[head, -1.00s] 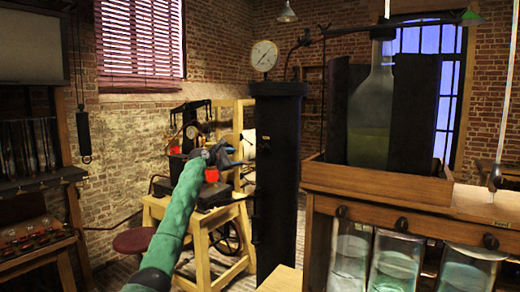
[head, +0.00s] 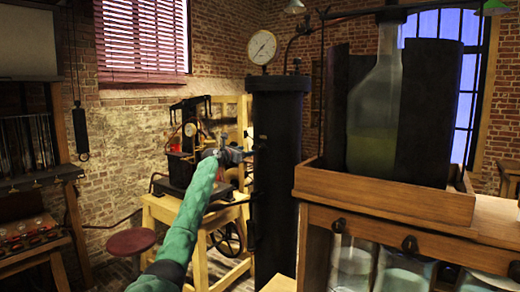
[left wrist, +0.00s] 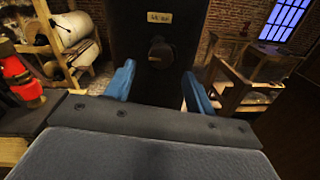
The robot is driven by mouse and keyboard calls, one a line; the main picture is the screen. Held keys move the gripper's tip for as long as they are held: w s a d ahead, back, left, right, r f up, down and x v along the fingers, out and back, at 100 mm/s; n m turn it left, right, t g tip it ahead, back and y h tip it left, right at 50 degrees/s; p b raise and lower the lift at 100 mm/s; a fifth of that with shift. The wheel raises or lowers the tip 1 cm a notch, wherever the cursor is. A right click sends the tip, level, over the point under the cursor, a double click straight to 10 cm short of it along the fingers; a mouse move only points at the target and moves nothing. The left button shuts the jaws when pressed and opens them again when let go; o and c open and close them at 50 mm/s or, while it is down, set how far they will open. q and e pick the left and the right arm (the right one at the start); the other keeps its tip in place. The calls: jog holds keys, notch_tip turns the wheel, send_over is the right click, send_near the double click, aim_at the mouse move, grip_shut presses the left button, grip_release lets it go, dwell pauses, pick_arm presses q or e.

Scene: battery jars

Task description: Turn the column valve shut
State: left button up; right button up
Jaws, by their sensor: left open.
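The tall dark column (head: 278,190) stands in the middle of the head view, with a round white gauge (head: 262,47) on top. In the left wrist view the column (left wrist: 130,45) fills the upper middle. A dark round valve knob (left wrist: 160,54) sits on it below a small brass plate (left wrist: 159,17). My left gripper (head: 250,150) is beside the column's left side in the head view. In the left wrist view my gripper (left wrist: 159,88) is open, its two blue fingers pointing at the column on either side of the knob. The knob appears beyond the tips, apart from them.
To the right is a wooden bench (head: 410,240) with a tray (head: 390,195) holding a large glass bottle (head: 373,125) between dark panels. Glass jars (head: 350,262) stand beneath. A yellow wooden table (head: 160,208) with apparatus is behind my left arm. A stool (head: 131,241) is left.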

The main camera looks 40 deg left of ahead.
aim_at(254, 148)
pick_arm(q)
jog(key=shift+w+d+r+p, duration=0.1)
jog(key=shift+w+r+p, duration=0.3)
jog(key=shift+w, duration=0.15)
jog(key=w, duration=0.2)
jog(key=w+p, duration=0.1)
jog(key=w, duration=0.1)
jog(key=w+p, duration=0.1)
jog(key=w, duration=0.1)
jog(key=shift+d+f, duration=0.2)
jog(key=shift+f, duration=0.05)
jog(key=shift+w+f, duration=0.15)
jog(key=shift+w, duration=0.05)
pick_arm(e)
jog(key=s+d+f, duration=0.2)
jog(key=s+f, duration=0.2)
jog(key=shift+s+d, duration=0.2)
jog(key=shift+s, duration=0.15)
pick_arm(q)
jog(key=shift+s, duration=0.1)
jog(key=c, duration=0.9)
pick_arm(e)
jog(key=shift+d, duration=0.1)
